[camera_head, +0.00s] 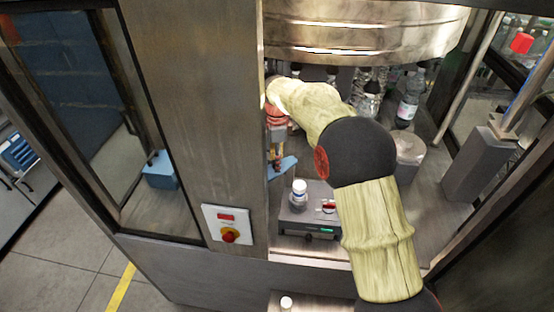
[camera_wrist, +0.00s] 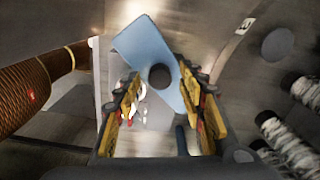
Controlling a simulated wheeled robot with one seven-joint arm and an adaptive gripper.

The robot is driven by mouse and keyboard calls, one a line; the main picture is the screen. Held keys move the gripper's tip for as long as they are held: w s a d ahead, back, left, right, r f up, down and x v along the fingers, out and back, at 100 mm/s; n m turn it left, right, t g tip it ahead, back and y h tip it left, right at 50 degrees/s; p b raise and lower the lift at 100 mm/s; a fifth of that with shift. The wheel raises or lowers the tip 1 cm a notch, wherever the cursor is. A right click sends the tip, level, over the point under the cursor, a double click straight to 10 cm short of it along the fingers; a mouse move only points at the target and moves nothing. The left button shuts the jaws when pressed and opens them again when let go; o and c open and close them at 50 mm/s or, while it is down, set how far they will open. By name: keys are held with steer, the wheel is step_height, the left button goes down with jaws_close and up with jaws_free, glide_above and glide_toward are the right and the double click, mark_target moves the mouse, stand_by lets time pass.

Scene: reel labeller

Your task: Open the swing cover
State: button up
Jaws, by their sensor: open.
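A light blue plate (camera_wrist: 150,45), which looks like the swing cover, lies ahead of my gripper (camera_wrist: 160,82) in the wrist view. A dark round knob or hole (camera_wrist: 159,76) on it shows between my two fingertips. My gripper is open, with yellow-padded fingers apart on either side; I cannot tell whether they touch the plate. In the head view, the blue plate (camera_head: 284,167) is partly hidden by the steel post, and my gripper (camera_head: 276,158) is beside it, small and partly hidden.
A grey box (camera_head: 300,222) with a white bottle (camera_head: 299,191) on top stands below my arm. A large steel drum (camera_head: 365,30) hangs above. Bottles (camera_head: 409,98) stand behind. A steel post (camera_head: 195,90) with a red-knobbed switch (camera_head: 229,235) borders the left.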

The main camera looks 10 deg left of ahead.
step_height(320, 180, up, 12)
stand_by(0.6)
stand_by(0.4)
